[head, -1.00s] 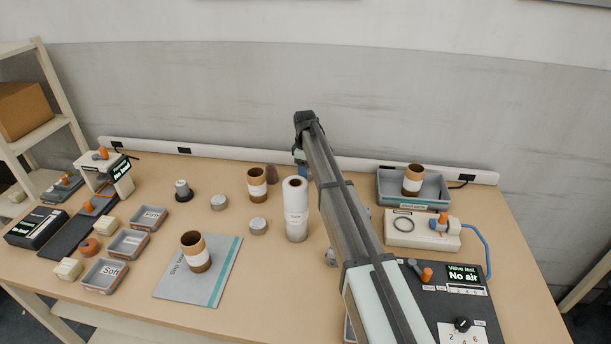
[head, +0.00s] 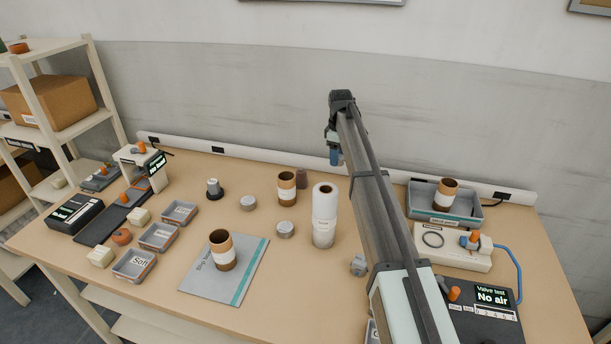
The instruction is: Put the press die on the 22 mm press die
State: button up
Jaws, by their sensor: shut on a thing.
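My gripper (head: 334,142) hangs from the end of my arm, above the back of the table and right of the tall white roll. It is small here and partly behind my arm. It is shut on a small blue piece (head: 336,157), held clear of the table; I cannot read whether this is the press die. Two low round grey metal pieces (head: 248,203) (head: 285,229) sit apart on the table and look like dies. A grey cylinder on a black foot (head: 213,188) stands further left. No 22 mm marking is legible, so I cannot tell which is that die.
The tall white roll (head: 324,215) and brown cardboard tubes (head: 287,188) (head: 222,250) stand mid-table, one tube on a grey mat (head: 206,289). Small trays (head: 180,213) lie left. A valve tester (head: 490,320), white fixture (head: 455,252) and grey tray (head: 474,216) stand right.

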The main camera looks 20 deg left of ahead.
jog(key=r, duration=0.8)
jog(key=shift+s+a+r, duration=0.15)
jog(key=shift+a+r, duration=0.15)
jog(key=shift+a, duration=0.05)
jog(key=s+a, duration=0.8)
jog(key=a, duration=0.5)
send_over(248, 200)
notch_tip(248, 200, down, 4)
jog(key=shift+s+f, duration=0.1)
jog(key=shift+f, duration=5.5)
jog(key=shift+f, duration=0.1)
jog(key=o, duration=1.3)
notch_tip(248, 200, up, 12)
jog(key=shift+s, duration=0.2)
